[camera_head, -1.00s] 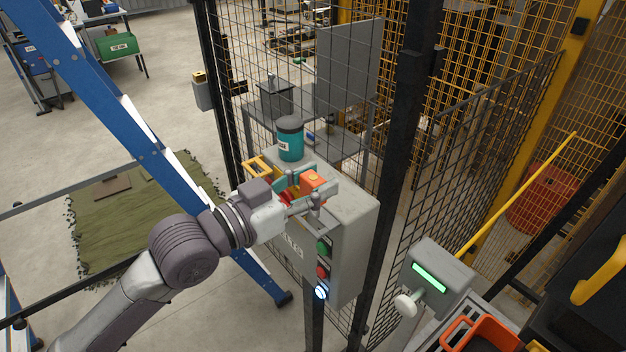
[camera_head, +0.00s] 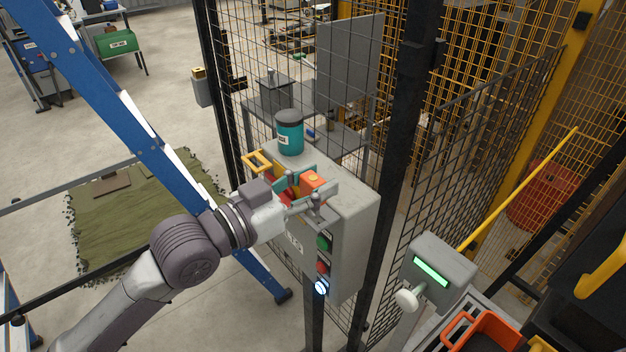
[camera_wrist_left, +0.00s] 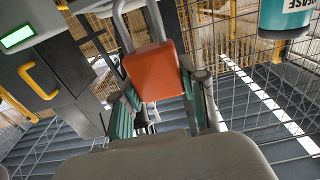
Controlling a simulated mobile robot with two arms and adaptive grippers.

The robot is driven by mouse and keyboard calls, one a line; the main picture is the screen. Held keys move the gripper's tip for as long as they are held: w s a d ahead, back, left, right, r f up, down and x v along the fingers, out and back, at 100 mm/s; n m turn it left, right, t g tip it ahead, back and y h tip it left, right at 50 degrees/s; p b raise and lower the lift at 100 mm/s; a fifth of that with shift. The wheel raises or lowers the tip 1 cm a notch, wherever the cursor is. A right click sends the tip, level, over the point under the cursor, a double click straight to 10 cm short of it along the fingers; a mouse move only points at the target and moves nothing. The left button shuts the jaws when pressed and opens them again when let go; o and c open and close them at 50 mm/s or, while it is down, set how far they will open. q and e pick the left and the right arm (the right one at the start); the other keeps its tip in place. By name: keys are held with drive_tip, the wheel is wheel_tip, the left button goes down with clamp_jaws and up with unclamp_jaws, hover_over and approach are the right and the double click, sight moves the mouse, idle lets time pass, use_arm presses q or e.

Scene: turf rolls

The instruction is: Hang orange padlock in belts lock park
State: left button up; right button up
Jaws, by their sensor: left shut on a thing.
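The orange padlock (camera_head: 313,181) is held in my left gripper (camera_head: 303,190), above the top of a grey control box (camera_head: 355,208). In the left wrist view the padlock (camera_wrist_left: 154,72) hangs between the green-padded fingers (camera_wrist_left: 160,108), with its grey shackle pointing up, away from the palm. My left gripper is shut on it. A yellow frame-like part (camera_head: 257,161) and a red part, partly hidden by the gripper, are at the box's left side. I cannot tell which part is the belts lock park. My right gripper is not in view.
A teal canister (camera_head: 290,137) stands on the box close behind the gripper. Black mesh fence and a post (camera_head: 408,100) rise behind and right. A blue ladder leg (camera_head: 115,110) is at left. A grey device with a green screen (camera_head: 432,273) stands at right.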

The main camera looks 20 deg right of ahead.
use_arm(q)
drive_tip(key=shift+f+b, duration=1.2)
drive_tip(key=shift+f, duration=0.6)
drive_tip(key=o, duration=1.3)
drive_tip(key=shift+r, duration=0.1)
drive_tip(key=shift+a, duration=0.1)
drive_tip(key=v, duration=1.2)
